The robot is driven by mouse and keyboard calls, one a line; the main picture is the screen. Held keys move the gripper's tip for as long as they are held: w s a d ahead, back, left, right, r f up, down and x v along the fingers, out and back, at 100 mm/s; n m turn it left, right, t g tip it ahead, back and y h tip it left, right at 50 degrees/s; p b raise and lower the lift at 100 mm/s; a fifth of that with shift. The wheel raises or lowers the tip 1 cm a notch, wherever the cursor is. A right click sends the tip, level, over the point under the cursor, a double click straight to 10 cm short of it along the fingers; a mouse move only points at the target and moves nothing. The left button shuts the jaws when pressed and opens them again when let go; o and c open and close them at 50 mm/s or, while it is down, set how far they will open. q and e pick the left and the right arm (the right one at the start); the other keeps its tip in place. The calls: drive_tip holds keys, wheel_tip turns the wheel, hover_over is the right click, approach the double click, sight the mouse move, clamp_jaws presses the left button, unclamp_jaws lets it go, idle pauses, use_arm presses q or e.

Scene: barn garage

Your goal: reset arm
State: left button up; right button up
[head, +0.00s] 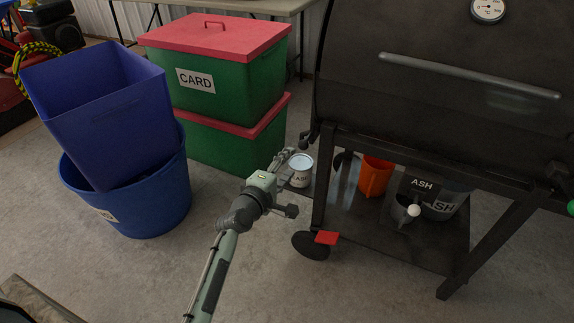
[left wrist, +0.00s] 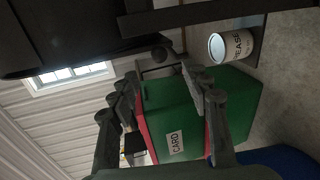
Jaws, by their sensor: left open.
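My left gripper (head: 287,168) reaches in from the bottom of the head view, at the left end of the grill's lower shelf. It is open, with nothing seen between its fingers. In the left wrist view the spread fingers (left wrist: 160,85) appear in front of the green bins. A white can (head: 300,163) is right beside the fingers in the head view; whether they touch it cannot be told. The can also shows in the left wrist view (left wrist: 235,46), outside the fingers, with part of a label reading "EASE". My right gripper is not in view.
A black barrel grill (head: 440,75) fills the right side. Its lower shelf (head: 375,240) bears an orange container (head: 375,177) and an ash bucket (head: 440,205). Stacked green bins (head: 240,75) with red lids and blue tubs (head: 165,200) stand left. The floor in front is open.

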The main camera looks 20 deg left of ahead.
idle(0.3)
use_arm(q)
drive_tip(key=s+f+m+g, duration=0.7)
drive_tip(key=s+f+m, duration=0.5)
drive_tip(key=s+f, duration=0.25)
drive_tip(key=s+a+f+m+g+y, duration=0.1)
drive_tip(key=s+a+f+m+g, duration=0.1)
drive_tip(key=s, duration=0.5)
drive_tip(key=s+a+f+m+g+y, duration=0.1)
drive_tip(key=s+a+f+m+g, duration=0.1)
drive_tip(key=s+m, duration=0.3)
drive_tip(key=s+a+g, duration=0.1)
drive_tip(key=s, duration=0.2)
drive_tip(key=shift+s+g+y, duration=0.25)
drive_tip(key=shift+g+y, duration=0.15)
